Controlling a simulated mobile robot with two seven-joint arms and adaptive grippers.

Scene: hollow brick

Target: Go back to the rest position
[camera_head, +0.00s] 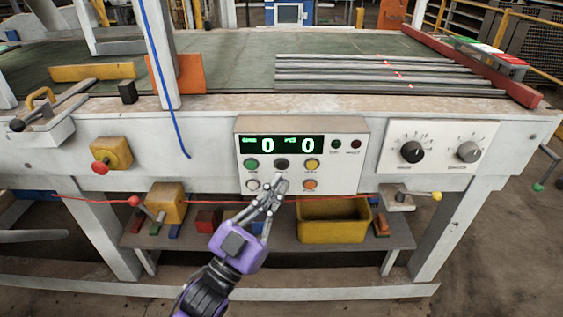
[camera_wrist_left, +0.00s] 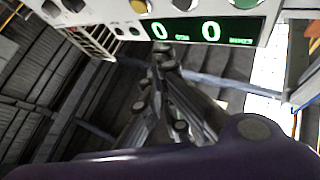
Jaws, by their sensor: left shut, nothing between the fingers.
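My left gripper (camera_head: 277,188) is shut and empty, just in front of the lower part of the white control panel (camera_head: 350,150). Its fingertips are near the black button (camera_head: 282,163); I cannot tell whether they touch it. The panel's green display (camera_head: 283,145) reads 0 and 0. The left wrist view shows the closed fingers (camera_wrist_left: 160,55) pointing toward the panel, with the display (camera_wrist_left: 205,30) above them. My right gripper is not in view.
A white table (camera_head: 200,140) carries the panel, a knob box (camera_head: 438,148) and a yellow box with a red button (camera_head: 110,154). A red cord (camera_head: 330,198) runs below the panel. A yellow bin (camera_head: 333,224) sits on the lower shelf. Grey slats (camera_head: 380,75) lie on top.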

